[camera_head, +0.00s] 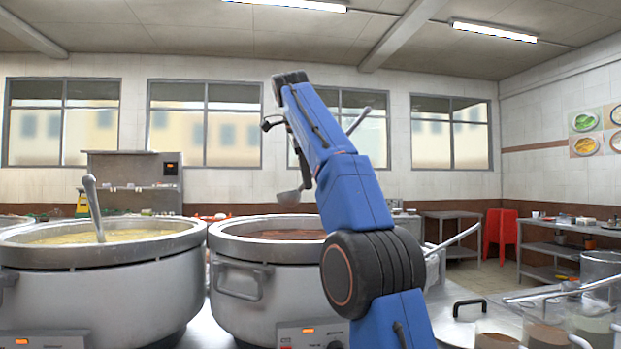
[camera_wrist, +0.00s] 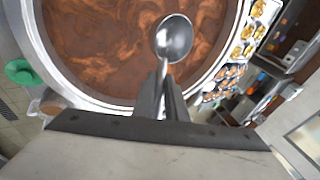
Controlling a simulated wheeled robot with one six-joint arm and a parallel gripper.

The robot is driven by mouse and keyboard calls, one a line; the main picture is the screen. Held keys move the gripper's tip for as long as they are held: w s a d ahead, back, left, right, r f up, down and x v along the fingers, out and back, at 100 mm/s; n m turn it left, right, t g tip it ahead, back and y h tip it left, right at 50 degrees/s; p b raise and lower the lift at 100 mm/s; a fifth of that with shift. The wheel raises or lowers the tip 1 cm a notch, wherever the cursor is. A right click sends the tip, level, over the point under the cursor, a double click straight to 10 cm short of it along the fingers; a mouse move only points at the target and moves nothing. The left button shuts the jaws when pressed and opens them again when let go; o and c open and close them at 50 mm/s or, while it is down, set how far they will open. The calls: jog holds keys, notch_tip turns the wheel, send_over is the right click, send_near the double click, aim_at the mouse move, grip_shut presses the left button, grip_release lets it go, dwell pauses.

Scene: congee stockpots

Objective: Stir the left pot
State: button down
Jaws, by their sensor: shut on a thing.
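The left pot (camera_head: 95,280) is a large grey stockpot with pale yellow congee, and a ladle (camera_head: 93,205) leans in it with its handle up. The right pot (camera_head: 240,295) beside it holds brown congee, which also shows in the wrist view (camera_wrist: 95,45). My gripper (camera_wrist: 162,85) is shut on a second metal ladle (camera_wrist: 174,38). That ladle's bowl (camera_head: 288,197) hangs above the right pot, apart from the congee as far as I can see.
A round metal lid (camera_head: 455,312) with a black handle lies on the counter at right. More ladle handles and containers (camera_head: 600,270) stand at far right. A red stool (camera_head: 500,235) and shelves stand behind. The air above both pots is mostly free.

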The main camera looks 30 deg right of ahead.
notch_tip(320, 180, down, 17)
dwell(1.2)
jog(key=shift+r, duration=0.1)
jog(key=shift+a, duration=0.1)
